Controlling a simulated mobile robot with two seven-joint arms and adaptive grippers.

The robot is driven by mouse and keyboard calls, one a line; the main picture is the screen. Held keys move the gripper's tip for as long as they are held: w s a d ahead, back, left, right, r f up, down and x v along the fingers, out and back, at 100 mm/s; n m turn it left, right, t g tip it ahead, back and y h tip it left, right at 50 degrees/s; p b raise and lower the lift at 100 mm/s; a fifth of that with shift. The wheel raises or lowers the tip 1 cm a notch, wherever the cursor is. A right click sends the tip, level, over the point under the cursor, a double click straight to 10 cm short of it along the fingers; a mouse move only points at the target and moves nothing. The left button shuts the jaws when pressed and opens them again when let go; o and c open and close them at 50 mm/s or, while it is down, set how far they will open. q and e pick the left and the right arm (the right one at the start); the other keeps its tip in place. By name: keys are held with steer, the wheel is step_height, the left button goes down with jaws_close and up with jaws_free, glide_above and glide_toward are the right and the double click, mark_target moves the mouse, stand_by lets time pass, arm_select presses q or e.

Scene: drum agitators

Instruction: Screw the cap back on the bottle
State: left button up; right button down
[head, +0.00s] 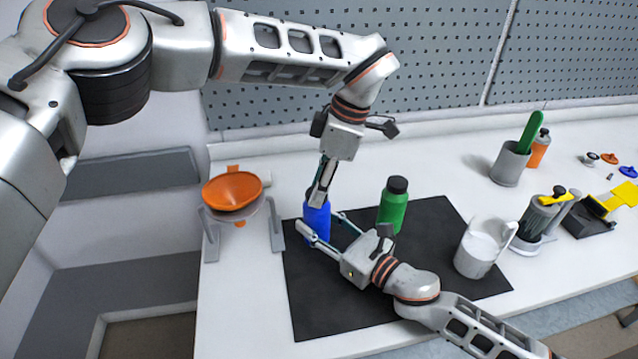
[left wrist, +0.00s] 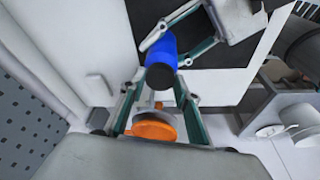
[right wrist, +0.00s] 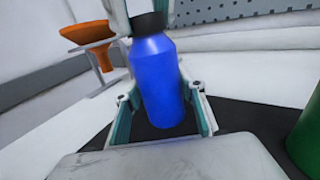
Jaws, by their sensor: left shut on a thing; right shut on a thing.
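The blue bottle (head: 317,226) stands upright at the left of the black mat (head: 345,295), and it also shows in the right wrist view (right wrist: 160,85). The black cap (right wrist: 149,23) sits at the bottle's mouth, and its top shows in the left wrist view (left wrist: 160,77). How tightly it is seated cannot be told. My left gripper (head: 319,197) points down from above and is shut on the cap, its fingers on either side. My right gripper (head: 320,224) reaches in from the right and is shut around the bottle's body.
A green bottle (head: 392,208) with a dark cap stands behind my right gripper. A white pitcher (head: 475,250) is on the mat's right. An orange funnel (head: 232,193) in a stand is left of the mat. A grey cup (head: 510,165) and a yellow-black tool (head: 597,207) are farther right.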

arm_select(q)
steer(key=m, duration=0.3)
steer(key=m+t, duration=0.1)
steer(key=m, duration=0.1)
steer(key=shift+s+a+m+h, duration=0.2)
steer(key=shift+m+h, duration=0.1)
steer(key=shift+m, duration=0.1)
steer(key=m+t, duration=0.1)
steer(key=m, duration=0.2)
steer(key=shift+h, duration=0.3)
steer(key=m+h, duration=0.1)
steer(key=m, duration=0.3)
steer(key=shift+a+m+t, duration=0.15)
steer(key=shift+m+t, duration=0.25)
steer(key=m+h, duration=0.1)
steer(key=m, duration=0.1)
steer(key=shift+m, duration=0.4)
steer(key=o, duration=0.7)
steer(key=shift+r, duration=2.25)
